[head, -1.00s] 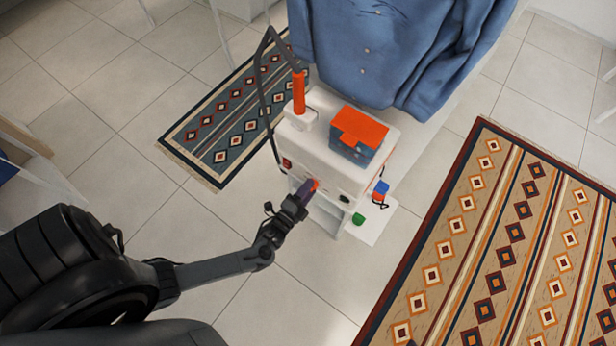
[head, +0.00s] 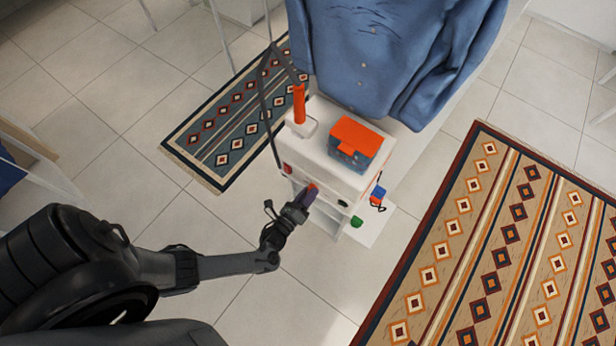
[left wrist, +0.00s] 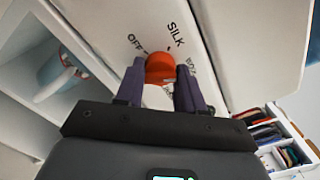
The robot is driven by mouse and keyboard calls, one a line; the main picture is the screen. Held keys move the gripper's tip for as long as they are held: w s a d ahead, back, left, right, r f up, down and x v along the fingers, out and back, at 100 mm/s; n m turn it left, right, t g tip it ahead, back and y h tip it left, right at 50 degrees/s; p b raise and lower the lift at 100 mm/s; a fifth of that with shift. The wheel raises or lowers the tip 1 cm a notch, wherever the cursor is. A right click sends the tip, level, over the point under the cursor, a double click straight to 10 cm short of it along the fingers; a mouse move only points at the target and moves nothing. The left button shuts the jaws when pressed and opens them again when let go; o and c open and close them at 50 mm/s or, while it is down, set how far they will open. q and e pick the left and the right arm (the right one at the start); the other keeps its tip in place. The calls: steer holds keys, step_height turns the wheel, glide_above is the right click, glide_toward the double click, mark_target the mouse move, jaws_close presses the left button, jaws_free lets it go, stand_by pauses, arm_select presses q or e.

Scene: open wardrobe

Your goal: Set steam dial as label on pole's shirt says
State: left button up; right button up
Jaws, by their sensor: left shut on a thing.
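The steamer (head: 330,165) is a white box with an orange handle, standing below a blue shirt (head: 390,55) on the pole. Its orange dial (left wrist: 160,67) sits on the front panel, with the words OFF and SILK and a partly hidden third label around it in the left wrist view. My left gripper (head: 311,192) is at the panel, its purple fingers (left wrist: 160,88) on both sides of the dial and shut on it. The dial's exact pointing is hard to read. No label on the shirt is legible. My right gripper is not in view.
A blue box with an orange lid (head: 356,143) stands on the steamer. A red switch (head: 287,168), a green item (head: 357,221) and a small blue item (head: 378,192) are close by. A patterned rug (head: 500,240) lies at right.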

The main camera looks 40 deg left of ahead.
arm_select(q)
steer(key=shift+m, duration=0.8)
steer(key=o, duration=1)
steer(key=shift+s, duration=0.1)
steer(key=s, duration=0.3)
steer(key=s+d+p, duration=0.1)
steer(key=s, duration=0.6)
steer(key=shift+s+d+p, duration=0.25)
steer(key=shift+p, duration=0.1)
